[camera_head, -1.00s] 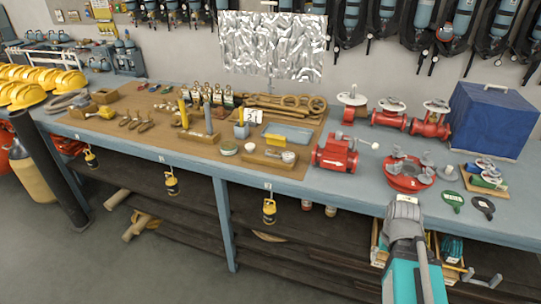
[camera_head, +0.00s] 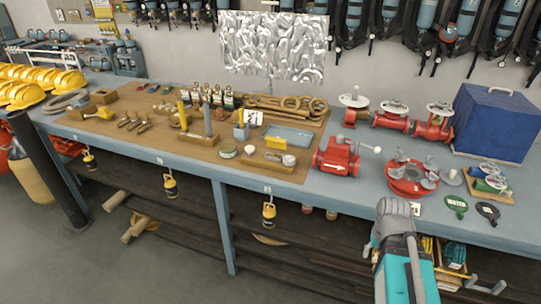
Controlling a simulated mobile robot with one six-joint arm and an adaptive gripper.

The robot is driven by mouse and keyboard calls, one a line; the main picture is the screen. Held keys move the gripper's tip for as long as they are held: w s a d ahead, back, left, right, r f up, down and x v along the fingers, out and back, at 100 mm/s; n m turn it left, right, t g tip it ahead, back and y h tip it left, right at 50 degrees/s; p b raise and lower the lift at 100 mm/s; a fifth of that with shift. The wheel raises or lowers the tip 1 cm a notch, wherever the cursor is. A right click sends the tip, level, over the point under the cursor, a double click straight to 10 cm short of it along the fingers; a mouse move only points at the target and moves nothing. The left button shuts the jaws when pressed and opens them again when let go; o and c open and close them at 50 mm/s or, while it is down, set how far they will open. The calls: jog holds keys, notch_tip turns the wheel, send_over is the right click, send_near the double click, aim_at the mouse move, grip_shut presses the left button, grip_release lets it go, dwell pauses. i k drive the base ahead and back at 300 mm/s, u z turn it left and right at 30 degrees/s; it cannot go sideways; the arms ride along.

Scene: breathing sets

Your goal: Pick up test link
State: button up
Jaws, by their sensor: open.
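I cannot single out the test link by sight. Small brass-coloured pieces (camera_head: 143,126) lie on the left part of the brown mat (camera_head: 215,150) on the bench. Several metal-and-dark upright pieces (camera_head: 206,95) stand at the mat's back. A small metal piece sits on a wooden block (camera_head: 266,166) near the mat's front edge. My teal and grey arm rises at the lower right, in front of the bench edge. My gripper's fingers do not show, and nothing held is visible.
Red valves (camera_head: 338,157) and a red flange (camera_head: 409,178) stand on the right of the blue-grey bench (camera_head: 330,188). A blue box (camera_head: 493,122) is at the far right. Yellow helmets (camera_head: 38,90) are at the left. Yellow tagged padlocks (camera_head: 269,214) hang below the front edge.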

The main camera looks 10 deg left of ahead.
aim_at(274, 154)
jog(key=i, duration=0.9)
jog(key=z, duration=0.05)
